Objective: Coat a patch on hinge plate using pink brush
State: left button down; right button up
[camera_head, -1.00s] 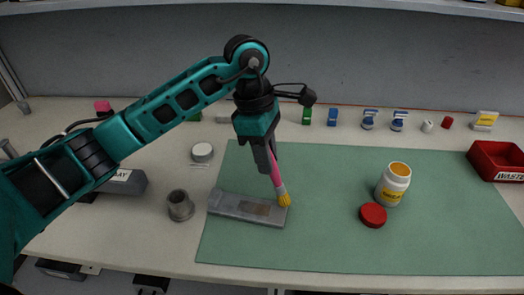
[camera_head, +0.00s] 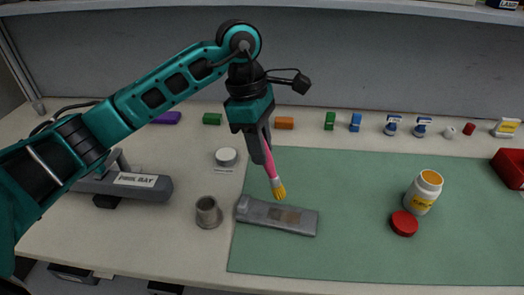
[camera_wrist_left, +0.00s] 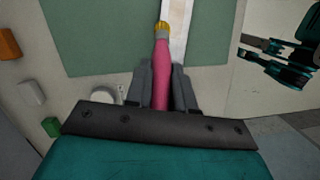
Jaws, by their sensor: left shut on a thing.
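My left gripper (camera_head: 258,146) is shut on the pink brush (camera_head: 269,162), which points down with its yellow bristles (camera_head: 279,191) lowest. The grey hinge plate (camera_head: 252,212) lies flat across the left edge of the green mat. A teal and black part of mine, possibly the right gripper (camera_wrist_left: 262,52), shows at the right.
A grey metal cup (camera_head: 207,213) stands left of the plate, with a round white lidded item (camera_head: 226,157) behind it. An open white jar (camera_head: 425,190) and red lid (camera_head: 404,223) are on the mat (camera_head: 350,255). A grey tray (camera_head: 150,188) is left; a red bin (camera_head: 511,165) is far right.

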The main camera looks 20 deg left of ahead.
pick_arm(q)
jog(key=shift+d+r+p, duration=0.1)
jog(key=shift+r+p, duration=0.35)
jog(key=shift+r, duration=0.5)
jog(key=shift+r+p, duration=1.1)
jog(key=shift+r, duration=0.75)
